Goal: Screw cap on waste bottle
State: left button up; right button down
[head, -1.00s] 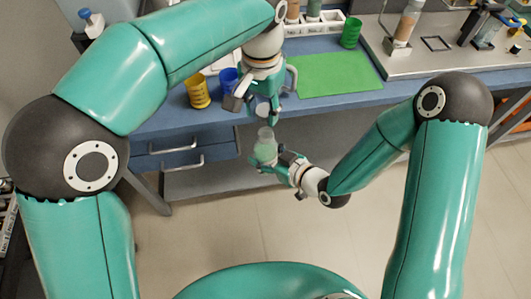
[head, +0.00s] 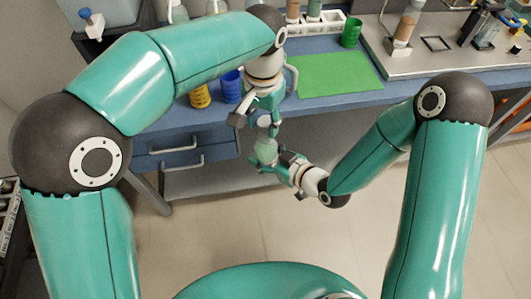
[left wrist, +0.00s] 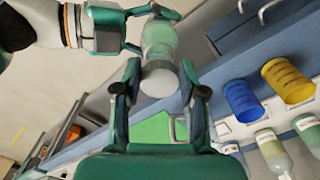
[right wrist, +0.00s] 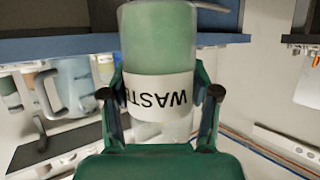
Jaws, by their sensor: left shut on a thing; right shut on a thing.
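The waste bottle (head: 266,154) is a clear bottle with green contents, held roughly upright in mid-air in front of the bench. My right gripper (right wrist: 160,100) is shut around it at its white label, which reads WASTE upside down in the right wrist view. My left gripper (head: 258,123) is above the bottle, shut on a pale round cap (head: 264,120). In the left wrist view the cap (left wrist: 158,80) sits between the fingertips and overlaps the bottle's neck end. I cannot tell whether cap and neck touch. The right wrist view does not show the cap.
The blue bench stands behind, with a green mat (head: 338,73), a yellow cup (head: 200,96), a blue cup (head: 230,86) and a green cup (head: 351,33). Drawers with handles (head: 183,161) are below its edge. The floor in front is clear.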

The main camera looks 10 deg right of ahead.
aim_at(266, 153)
pick_arm(q)
jog(key=shift+s+r, duration=0.1)
jog(key=shift+s, duration=0.05)
dwell(0.4)
dwell(0.4)
jog(key=shift+f, duration=0.95)
jog(key=shift+f, duration=0.55)
